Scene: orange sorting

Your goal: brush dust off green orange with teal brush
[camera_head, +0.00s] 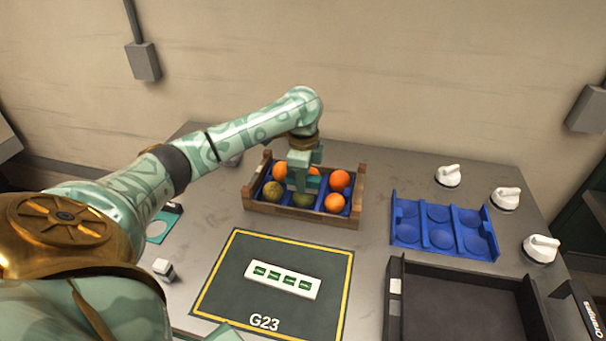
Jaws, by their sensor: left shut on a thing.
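A wooden crate (304,215) with a blue insert holds several oranges. A dark green orange (303,201) sits in its front middle cell, and an olive-green one (272,191) sits front left. My left gripper (301,183) is over the middle of the crate, directly above the dark green orange. It is shut on a teal thing, apparently the teal brush (314,182), mostly hidden by the fingers. I cannot tell whether the bristles touch the fruit. My right gripper is not in view.
A dark mat marked G23 (221,281) with a white label strip (283,280) lies in front. A blue tray (443,249) and a black bin (397,318) stand right. Several white-handled items (541,247) line the right edge.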

